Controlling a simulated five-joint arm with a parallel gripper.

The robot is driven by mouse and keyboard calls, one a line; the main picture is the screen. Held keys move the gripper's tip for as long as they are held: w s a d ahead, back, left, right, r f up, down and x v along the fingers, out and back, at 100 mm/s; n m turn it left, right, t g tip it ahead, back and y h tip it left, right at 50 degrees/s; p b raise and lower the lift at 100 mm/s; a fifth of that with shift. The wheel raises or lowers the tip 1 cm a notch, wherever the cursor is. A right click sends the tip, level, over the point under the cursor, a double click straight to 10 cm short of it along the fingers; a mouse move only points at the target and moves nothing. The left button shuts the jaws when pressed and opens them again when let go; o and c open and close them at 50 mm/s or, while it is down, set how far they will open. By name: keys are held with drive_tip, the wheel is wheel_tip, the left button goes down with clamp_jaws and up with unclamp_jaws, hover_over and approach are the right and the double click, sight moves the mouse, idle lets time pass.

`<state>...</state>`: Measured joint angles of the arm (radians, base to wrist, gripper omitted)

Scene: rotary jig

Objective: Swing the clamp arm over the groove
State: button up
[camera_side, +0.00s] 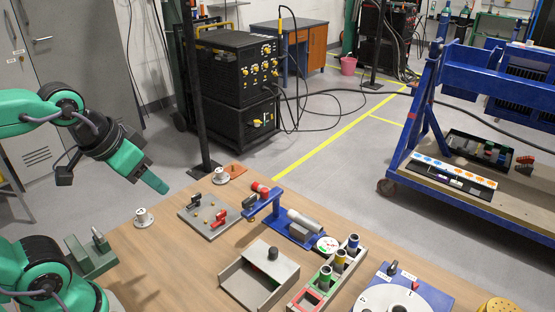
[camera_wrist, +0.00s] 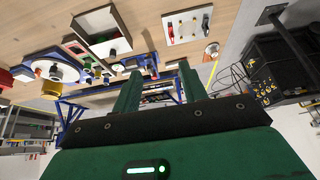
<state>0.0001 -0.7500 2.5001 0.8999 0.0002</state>
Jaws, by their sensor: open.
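A blue fixture (camera_side: 284,226) stands on the table with a blue arm (camera_side: 263,204) reaching out to its left, carrying a dark end piece. This looks like the clamp arm. A grey cylinder (camera_side: 303,220) lies on a grey block beside it; I cannot make out the groove clearly. The fixture seems to show in the wrist view too (camera_wrist: 136,62), partly behind a finger. My gripper (camera_side: 156,184) is in the air left of the table fixtures, well apart from the blue arm. Its two green fingers (camera_wrist: 158,90) are apart with nothing held between them.
A plate with red and black toggle clamps (camera_side: 208,215) lies left of the blue fixture. A grey open box (camera_side: 237,290), a rack of coloured cylinders (camera_side: 340,262) and a round white disc (camera_side: 385,299) stand nearer.

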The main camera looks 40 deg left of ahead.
drive_tip(key=shift+w+r, duration=0.1)
drive_tip(key=n+g, duration=0.4)
drive_tip(key=g, duration=0.1)
hover_over(264, 189)
drive_tip(key=f, duration=0.5)
drive_tip(key=shift+s+a+f, duration=0.1)
drive_tip(key=shift+s+f, duration=0.3)
drive_tip(key=shift+w+d+f+n+g, duration=0.2)
drive_tip(key=shift+w+f+n+g, duration=0.1)
drive_tip(key=shift+w+f, duration=0.2)
drive_tip(key=shift+f, duration=3.9)
